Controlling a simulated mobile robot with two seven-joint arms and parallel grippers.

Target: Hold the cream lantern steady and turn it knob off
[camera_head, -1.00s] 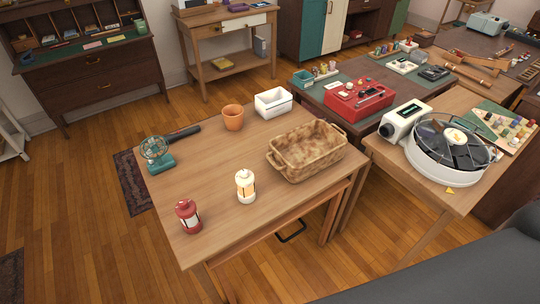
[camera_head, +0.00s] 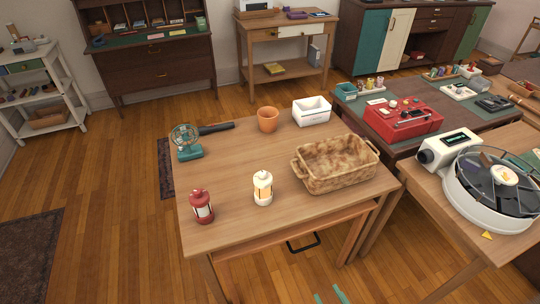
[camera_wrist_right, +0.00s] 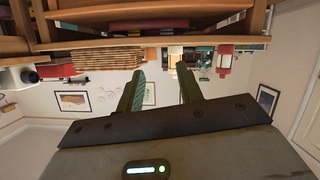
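The cream lantern (camera_head: 263,189) stands upright near the front of the wooden table, with a warm orange glow in its window. Its knob is too small to make out. A red lantern (camera_head: 202,206) stands to its left. My right gripper (camera_head: 331,296) shows only as green fingertips at the bottom edge of the head view, well below and apart from the lantern. In the right wrist view my right gripper (camera_wrist_right: 163,88) has its two fingers apart with nothing between them. My left gripper is not in view.
On the same table are a woven basket (camera_head: 337,165), a terracotta pot (camera_head: 268,119), a white box (camera_head: 312,111) and a teal fan (camera_head: 186,142). The wood around the cream lantern is clear. A turntable (camera_head: 492,188) stands on the right table.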

